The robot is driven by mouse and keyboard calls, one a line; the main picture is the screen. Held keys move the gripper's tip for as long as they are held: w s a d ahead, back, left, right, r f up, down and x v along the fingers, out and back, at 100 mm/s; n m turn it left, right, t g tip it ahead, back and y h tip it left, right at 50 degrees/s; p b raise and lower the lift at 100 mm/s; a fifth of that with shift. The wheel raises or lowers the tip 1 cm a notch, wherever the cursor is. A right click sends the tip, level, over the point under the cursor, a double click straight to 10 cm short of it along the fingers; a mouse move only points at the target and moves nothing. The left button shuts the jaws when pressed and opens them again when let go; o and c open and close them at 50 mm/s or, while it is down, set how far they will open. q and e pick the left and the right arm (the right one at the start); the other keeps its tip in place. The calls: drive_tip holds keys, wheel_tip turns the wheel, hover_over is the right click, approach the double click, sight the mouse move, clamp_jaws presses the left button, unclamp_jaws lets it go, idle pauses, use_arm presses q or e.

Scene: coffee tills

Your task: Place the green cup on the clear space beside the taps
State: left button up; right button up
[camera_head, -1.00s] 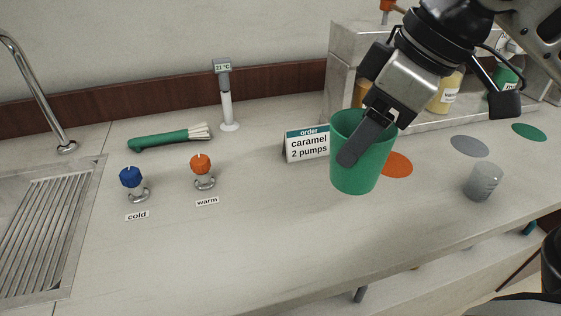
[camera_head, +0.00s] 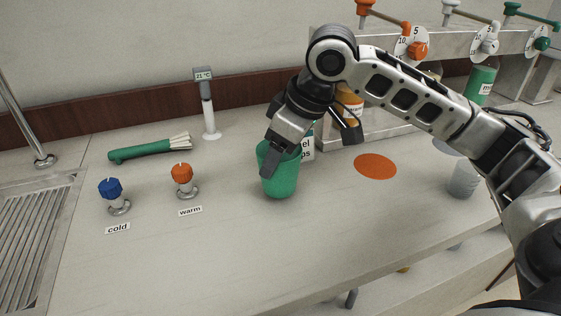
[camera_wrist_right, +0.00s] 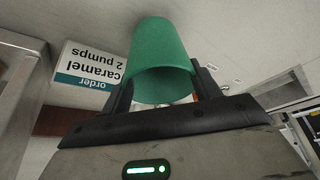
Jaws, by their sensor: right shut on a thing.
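The green cup (camera_head: 281,183) is upright over the counter, to the right of the taps. My right gripper (camera_head: 279,162) is shut on it, one finger down its front. In the right wrist view the cup (camera_wrist_right: 160,55) sits between both fingers. I cannot tell whether its base touches the counter. The blue cold tap (camera_head: 111,188) and the orange warm tap (camera_head: 182,174) stand at the left. Bare counter (camera_head: 232,185) lies between the warm tap and the cup. My left gripper is not in view.
The order card (camera_head: 307,146) is partly hidden behind the cup. An orange disc (camera_head: 375,167) and a clear cup (camera_head: 462,180) are at the right. The front counter is bare.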

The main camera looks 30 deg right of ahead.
wheel_tip(320, 180, down, 2)
drive_tip(key=shift+d, duration=0.1)
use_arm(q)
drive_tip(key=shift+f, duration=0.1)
use_arm(e)
drive_tip(key=o, duration=0.9)
drive_tip(key=shift+s+f, duration=0.1)
drive_tip(key=shift+o, duration=0.2)
use_arm(q)
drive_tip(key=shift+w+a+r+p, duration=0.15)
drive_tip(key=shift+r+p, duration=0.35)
drive_tip(key=shift+p, duration=0.6)
use_arm(e)
drive_tip(key=v, duration=1.2)
drive_tip(key=shift+r, duration=0.2)
